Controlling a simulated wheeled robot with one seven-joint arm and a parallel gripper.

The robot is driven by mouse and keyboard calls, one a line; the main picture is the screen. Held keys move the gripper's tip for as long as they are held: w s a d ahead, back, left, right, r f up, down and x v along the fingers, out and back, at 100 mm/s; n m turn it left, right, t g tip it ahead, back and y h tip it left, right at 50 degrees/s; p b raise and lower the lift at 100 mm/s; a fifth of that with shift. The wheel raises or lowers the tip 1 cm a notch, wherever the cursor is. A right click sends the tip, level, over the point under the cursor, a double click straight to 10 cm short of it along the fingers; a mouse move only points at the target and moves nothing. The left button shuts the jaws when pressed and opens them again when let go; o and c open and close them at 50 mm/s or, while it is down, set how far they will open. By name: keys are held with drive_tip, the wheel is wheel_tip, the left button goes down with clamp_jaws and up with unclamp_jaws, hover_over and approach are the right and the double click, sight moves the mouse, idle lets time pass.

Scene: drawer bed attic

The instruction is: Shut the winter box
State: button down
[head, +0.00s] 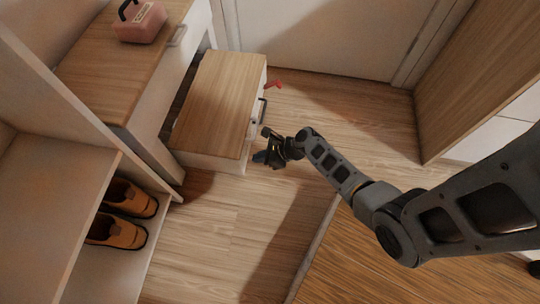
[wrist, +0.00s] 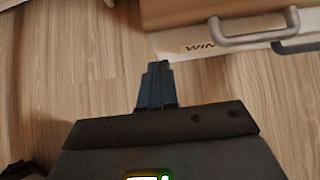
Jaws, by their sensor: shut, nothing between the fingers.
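The winter box (head: 218,100) is a low drawer with a wooden top and a pale front. It stands out from the white unit in the head view, with a dark gap at its left side. In the wrist view its pale front (wrist: 172,46) carries the partly visible letters "WIN" and a light handle (wrist: 255,41). My gripper (head: 263,157) is shut and empty, near the front corner of the box, low over the floor. In the wrist view my dark fingers (wrist: 157,70) are together, below and left of the lettering. I cannot tell whether they touch the box.
A pink box (head: 140,24) with a black handle sits on the wooden-topped unit (head: 118,72). A red object (head: 273,85) sticks out beside the front of the winter box. Brown shoes (head: 120,232) stand in the shelf at left. Wooden floor (head: 215,225) is clear in front.

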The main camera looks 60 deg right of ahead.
drive_tip(key=shift+w+a+r+b, duration=0.1)
drive_tip(key=shift+w+a, duration=0.1)
drive_tip(key=shift+w, duration=0.4)
drive_tip(key=shift+w+a+b, duration=0.1)
drive_tip(key=shift+w+a, duration=0.15)
drive_tip(key=shift+w, duration=0.3)
drive_tip(key=shift+w+a+r+b, duration=0.1)
drive_tip(key=shift+w+a, duration=0.1)
drive_tip(key=shift+w, duration=0.4)
